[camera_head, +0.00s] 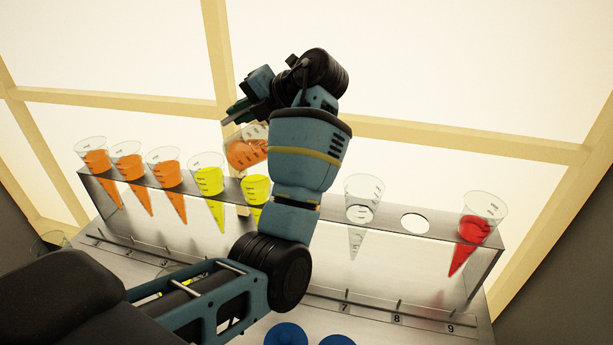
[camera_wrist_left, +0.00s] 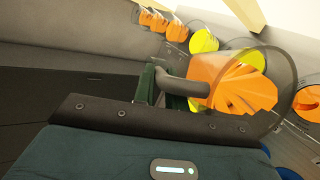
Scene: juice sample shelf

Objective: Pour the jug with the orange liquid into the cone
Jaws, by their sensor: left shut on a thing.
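A clear jug (camera_head: 246,150) with orange liquid is above the rack near the yellow cones, partly hidden behind my left arm. My left gripper (camera_head: 240,112) is shut on its handle. In the left wrist view the jug (camera_wrist_left: 238,85) lies to the right of the gripper (camera_wrist_left: 160,85), with orange liquid inside; I cannot tell its exact tilt. An empty clear cone (camera_head: 357,225) hangs in the rack at 7. Another orange-filled shape (camera_wrist_left: 309,95), apparently a cone, shows at the right edge of the wrist view. My arm hides slot 6 in the head view.
The metal rack (camera_head: 310,208) holds orange cones (camera_head: 127,160) on the left, yellow cones (camera_head: 208,181) in the middle and a red cone (camera_head: 474,231) at 9. Slot 8 is an empty hole (camera_head: 415,223). Blue round objects (camera_head: 287,334) lie in front.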

